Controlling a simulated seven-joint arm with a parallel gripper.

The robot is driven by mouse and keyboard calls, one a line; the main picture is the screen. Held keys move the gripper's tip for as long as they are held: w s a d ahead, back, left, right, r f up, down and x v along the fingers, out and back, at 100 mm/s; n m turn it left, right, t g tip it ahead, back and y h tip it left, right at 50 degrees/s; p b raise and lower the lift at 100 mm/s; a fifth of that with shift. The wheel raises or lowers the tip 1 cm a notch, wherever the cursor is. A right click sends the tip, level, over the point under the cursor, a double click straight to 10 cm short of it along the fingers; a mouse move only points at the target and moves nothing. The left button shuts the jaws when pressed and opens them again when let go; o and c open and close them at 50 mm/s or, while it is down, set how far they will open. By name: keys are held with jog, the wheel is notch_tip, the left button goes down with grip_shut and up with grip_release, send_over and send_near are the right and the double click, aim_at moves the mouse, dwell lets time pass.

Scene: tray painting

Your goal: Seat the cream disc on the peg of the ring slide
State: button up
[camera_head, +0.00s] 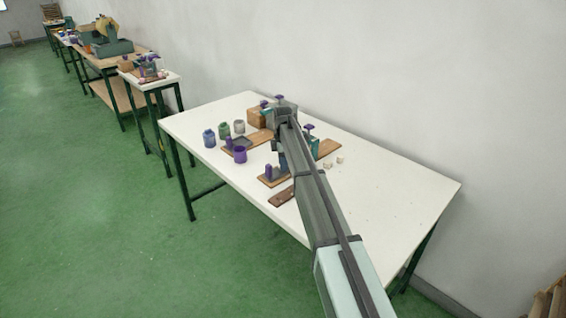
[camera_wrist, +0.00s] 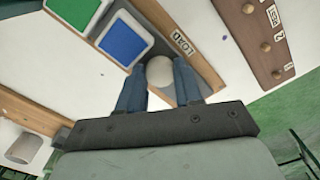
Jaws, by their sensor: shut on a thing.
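In the wrist view, my gripper (camera_wrist: 159,76) is shut on the cream disc (camera_wrist: 160,71), which shows as a pale round shape between the two blue-grey fingers. It is over or beside a wooden board (camera_wrist: 203,68) marked LOAD. I cannot tell whether the disc touches the board. No peg shows under the disc, and I cannot make out which part is the ring slide. In the head view my arm hides the disc.
A dark brown strip with several round knobs (camera_wrist: 264,46) lies right of the board. Blue (camera_wrist: 124,42) and green (camera_wrist: 78,10) pads sit at left.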

jog(key=shift+f, duration=0.1)
jog(key=o, duration=1.6)
jog(key=shift+c, duration=0.2)
jog(key=shift+r, duration=3)
jog(key=shift+r, duration=0.1)
